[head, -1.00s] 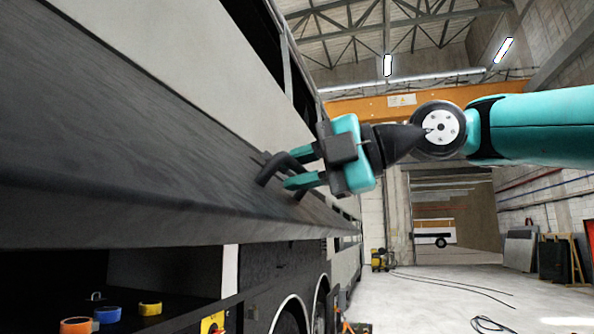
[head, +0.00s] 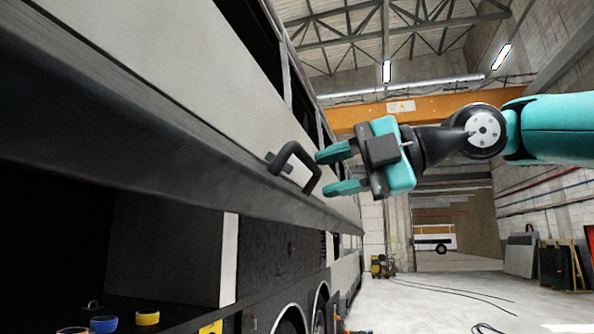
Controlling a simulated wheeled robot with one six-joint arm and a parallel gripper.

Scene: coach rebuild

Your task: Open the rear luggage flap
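The rear luggage flap (head: 130,150) is a long dark panel on the coach's side at the left. It is raised, and the luggage bay (head: 165,245) shows open beneath it. A black bow-shaped handle (head: 306,162) stands out from the flap towards its far end. My gripper (head: 327,171) is to the right of the handle, with its two teal fingers apart and pointing at it. Nothing shows between the fingers. A small gap appears between the fingertips and the handle, though contact is hard to judge.
Blue (head: 103,325) and yellow (head: 147,318) rolls lie in the bay at the lower left. Coach wheels (head: 290,322) show below. A yellow machine (head: 380,267) and cables (head: 440,287) are on the floor beyond. The floor (head: 420,310) at right is mostly clear.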

